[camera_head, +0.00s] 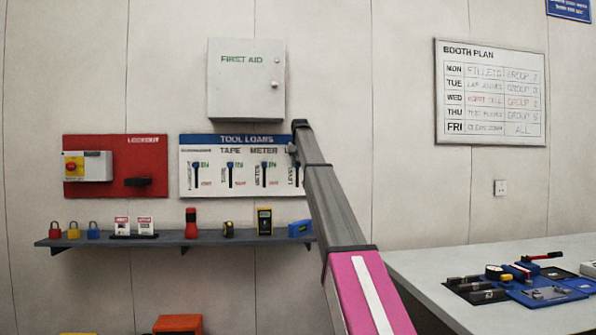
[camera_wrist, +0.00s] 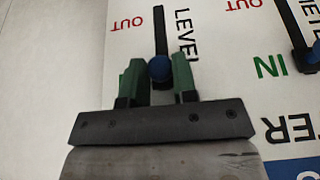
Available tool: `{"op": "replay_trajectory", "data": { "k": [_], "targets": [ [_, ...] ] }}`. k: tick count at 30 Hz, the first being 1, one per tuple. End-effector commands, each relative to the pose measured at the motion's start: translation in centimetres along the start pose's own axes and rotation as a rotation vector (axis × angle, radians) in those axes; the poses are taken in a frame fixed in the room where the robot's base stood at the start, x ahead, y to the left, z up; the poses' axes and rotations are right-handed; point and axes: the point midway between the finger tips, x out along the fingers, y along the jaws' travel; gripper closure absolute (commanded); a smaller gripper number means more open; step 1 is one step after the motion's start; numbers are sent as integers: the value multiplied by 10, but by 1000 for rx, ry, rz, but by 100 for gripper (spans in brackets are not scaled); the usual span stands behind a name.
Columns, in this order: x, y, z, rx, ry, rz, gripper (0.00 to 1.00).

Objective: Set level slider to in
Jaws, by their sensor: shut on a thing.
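The tool loans board (camera_head: 240,188) hangs on the wall with several vertical sliders. The level slider is the rightmost one, and my arm hides part of it in the head view. In the wrist view, turned upside down, its blue knob (camera_wrist: 159,68) sits on a black slot (camera_wrist: 160,30) beside the word LEVEL. My gripper (camera_wrist: 158,76) is shut on this knob, one green finger on each side. A red OUT label (camera_wrist: 128,23) lies near the slot's far end; the knob is away from it.
The neighbouring meter slider (camera_wrist: 306,58) is close by. A first aid cabinet (camera_head: 246,85) hangs just above the board. A shelf (camera_head: 165,240) below holds padlocks, tags and tools. A red lockout board (camera_head: 115,142) is at left, and a workbench (camera_head: 430,275) at right.

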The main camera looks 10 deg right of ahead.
Motion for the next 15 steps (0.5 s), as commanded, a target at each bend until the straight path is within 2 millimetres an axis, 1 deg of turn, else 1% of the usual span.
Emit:
{"op": "replay_trajectory", "data": {
  "k": [1,5,6,7,8,15],
  "targets": [
    [-3,0,-2,0,6,0,100],
    [-4,0,-3,0,8,0,100],
    [-4,0,-3,0,9,0,64],
    [-4,0,-3,0,9,0,54],
    [-4,0,-3,0,8,0,49],
    [-3,0,-2,0,6,0,49]
  ]
}}
